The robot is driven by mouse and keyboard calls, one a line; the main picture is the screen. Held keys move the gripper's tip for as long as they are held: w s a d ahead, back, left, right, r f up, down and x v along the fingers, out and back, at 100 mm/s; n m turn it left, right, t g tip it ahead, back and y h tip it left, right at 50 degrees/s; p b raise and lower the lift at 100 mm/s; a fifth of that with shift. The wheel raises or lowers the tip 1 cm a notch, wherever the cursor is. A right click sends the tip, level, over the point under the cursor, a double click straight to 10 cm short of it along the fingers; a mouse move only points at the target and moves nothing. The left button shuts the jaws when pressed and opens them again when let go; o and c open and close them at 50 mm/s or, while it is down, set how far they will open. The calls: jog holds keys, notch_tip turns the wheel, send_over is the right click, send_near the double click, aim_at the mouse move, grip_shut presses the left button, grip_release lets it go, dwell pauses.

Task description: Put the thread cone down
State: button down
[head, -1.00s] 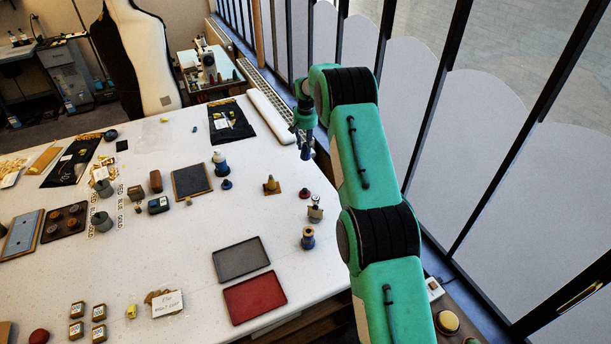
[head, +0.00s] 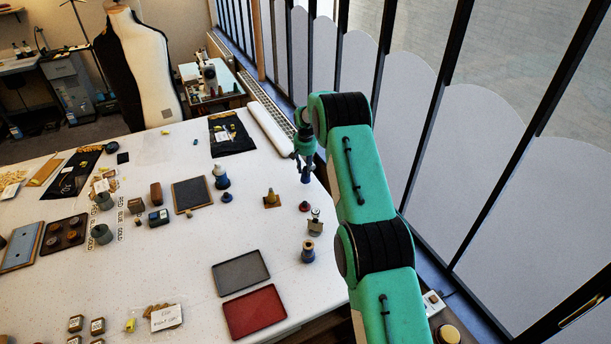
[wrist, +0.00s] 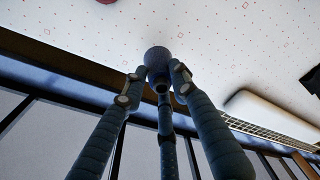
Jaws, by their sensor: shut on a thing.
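My gripper (head: 303,158) is shut on a dark blue thread cone (head: 305,175) near the right edge of the white table (head: 200,270). In the wrist view, the fingers (wrist: 157,80) close around the narrow end of the cone (wrist: 157,57), and its round blue end points away from me. The cone hangs roughly upright in the head view. I cannot tell whether it touches the table.
A yellow cone on a brown base (head: 271,199) is to the left. Grey (head: 241,271) and red (head: 255,312) trays lie nearer.

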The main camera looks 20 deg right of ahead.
aim_at(305, 174)
jog(key=shift+f, duration=1.9)
jog(key=shift+f, duration=0.1)
jog(key=c, duration=1.4)
grip_release()
jog(key=shift+s+a+r+b, duration=0.1)
jog(key=shift+s+r+b, duration=0.1)
jog(key=shift+r, duration=1.8)
jog(key=shift+s+a+r+b, duration=0.1)
jog(key=shift+s+r+b, duration=0.1)
jog(key=shift+r, duration=1.85)
jog(key=shift+s+a+r+b, duration=0.1)
jog(key=shift+s+r, duration=0.1)
jog(key=shift+r, duration=1.8)
